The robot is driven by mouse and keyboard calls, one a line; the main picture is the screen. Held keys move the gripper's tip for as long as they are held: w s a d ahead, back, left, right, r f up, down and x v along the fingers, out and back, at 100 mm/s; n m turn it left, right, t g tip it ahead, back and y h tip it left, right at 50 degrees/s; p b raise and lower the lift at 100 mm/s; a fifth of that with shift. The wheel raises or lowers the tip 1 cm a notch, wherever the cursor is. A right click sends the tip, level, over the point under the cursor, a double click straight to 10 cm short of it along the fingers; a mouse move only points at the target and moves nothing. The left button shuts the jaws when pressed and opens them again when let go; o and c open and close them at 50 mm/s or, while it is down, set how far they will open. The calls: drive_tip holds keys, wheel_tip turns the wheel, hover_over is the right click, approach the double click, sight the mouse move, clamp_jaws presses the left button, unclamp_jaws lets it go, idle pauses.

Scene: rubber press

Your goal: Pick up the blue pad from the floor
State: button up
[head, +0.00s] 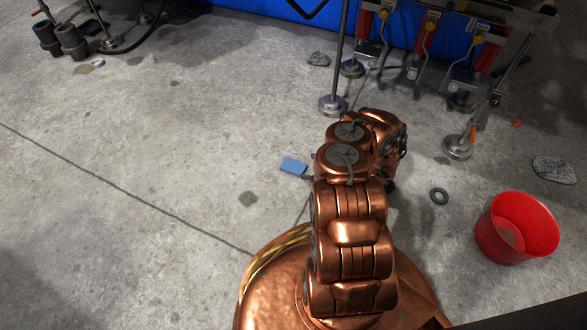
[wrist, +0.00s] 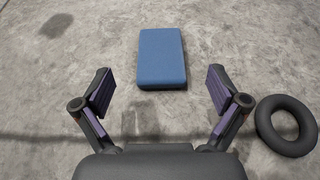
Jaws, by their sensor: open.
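The blue pad (head: 293,166) lies flat on the grey concrete floor, just left of my arm in the head view. In the wrist view the blue pad (wrist: 161,56) shows whole, a flat rectangle at the upper middle. My gripper (wrist: 160,88) is open and empty, with one finger to the left and one to the right of the pad's near end in the picture. The pad lies beyond the fingertips, and no contact shows. In the head view my gripper is mostly hidden behind my copper arm.
A red bucket (head: 517,228) stands farther right. Metal machine feet (head: 332,105) stand behind. The floor left of the pad is mostly clear.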

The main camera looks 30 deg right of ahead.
sight(292, 165)
drive_tip(key=b+x, duration=0.1)
drive_tip(key=x, duration=0.1)
drive_tip(key=shift+w+a+f, duration=0.1)
drive_tip(key=shift+w, duration=0.1)
drive_tip(key=b+x, duration=0.3)
drive_tip(key=x, duration=0.1)
drive_tip(key=shift+w+f, duration=0.15)
drive_tip(key=shift+f, duration=0.1)
drive_tip(key=shift+w+a, duration=0.15)
drive_tip(key=shift+w, duration=0.1)
drive_tip(key=c, duration=1)
drive_tip(key=shift+c, duration=0.2)
